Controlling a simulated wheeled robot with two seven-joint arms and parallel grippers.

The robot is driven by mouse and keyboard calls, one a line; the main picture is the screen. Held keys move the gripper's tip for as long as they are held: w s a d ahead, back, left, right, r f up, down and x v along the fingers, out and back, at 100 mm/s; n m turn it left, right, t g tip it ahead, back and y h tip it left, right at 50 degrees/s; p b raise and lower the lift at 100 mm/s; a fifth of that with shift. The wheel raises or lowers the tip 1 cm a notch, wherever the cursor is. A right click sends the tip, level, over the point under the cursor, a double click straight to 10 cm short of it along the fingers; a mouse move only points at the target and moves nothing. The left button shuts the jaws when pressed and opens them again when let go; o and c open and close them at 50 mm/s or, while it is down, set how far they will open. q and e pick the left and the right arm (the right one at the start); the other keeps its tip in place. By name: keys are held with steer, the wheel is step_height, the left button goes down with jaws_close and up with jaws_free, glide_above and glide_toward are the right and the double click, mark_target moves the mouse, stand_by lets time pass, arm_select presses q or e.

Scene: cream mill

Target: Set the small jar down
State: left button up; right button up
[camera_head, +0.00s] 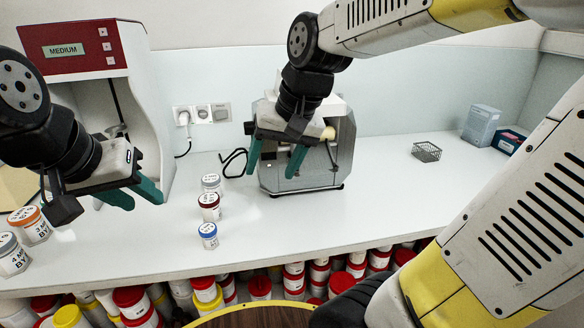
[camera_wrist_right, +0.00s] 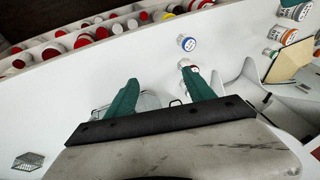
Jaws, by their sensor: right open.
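The smallest jar, with a blue lid (camera_head: 208,235), stands upright on the white counter, at the front of a short row. It also shows in the right wrist view (camera_wrist_right: 187,44), beyond the fingertips. Behind it stand a jar with a dark red lid (camera_head: 210,208) and one with a grey lid (camera_head: 211,184). My right gripper (camera_head: 272,168) is open and empty, above the counter to the right of the row; its green fingers also show in the right wrist view (camera_wrist_right: 160,80). My left gripper (camera_head: 145,200) is open and empty at the left.
A metal machine (camera_head: 320,165) stands behind my right gripper. A red and white machine labelled MEDIUM (camera_head: 75,48) stands at the left. Larger jars (camera_head: 35,228) are at the far left. A wire basket (camera_head: 426,152) and boxes (camera_head: 481,125) are at the right. The counter's middle right is clear.

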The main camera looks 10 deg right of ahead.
steer(key=s+d+n+t, duration=0.1)
steer(key=s+d+t, duration=0.1)
steer(key=s+d, duration=0.3)
steer(key=shift+s+r+t+h, duration=0.4)
steer(key=shift+s+r, duration=0.05)
steer(key=shift+s, duration=0.25)
steer(key=shift+d, duration=0.1)
stand_by(0.4)
